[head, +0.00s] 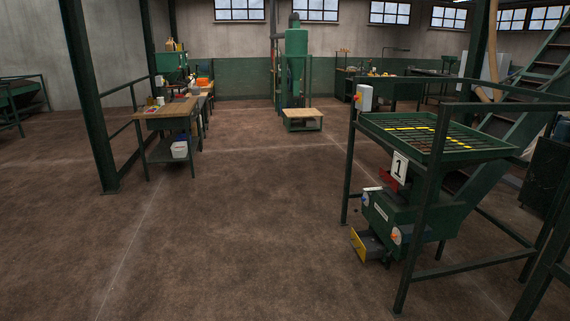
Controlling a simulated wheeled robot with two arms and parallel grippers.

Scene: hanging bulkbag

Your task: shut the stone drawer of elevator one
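Elevator one (405,205) is a green machine at the right, marked by a white plate (399,167) with a black 1. Low on its left side, a drawer with a yellow front (359,246) sticks out near the floor, so it looks open. I take it to be the stone drawer, but any writing on it is too small to read. What lies inside the drawer is not clear. Above it are a blue knob, an orange-and-white knob and a pale label on the green housing. Neither of my grippers is in view.
A green frame with posts and rails (413,255) stands around the elevator, under a grated hopper (425,130). A control box (364,97) sits on its left post. A workbench (165,112) stands at the left, near a post (90,100). The brown floor (230,220) between is clear.

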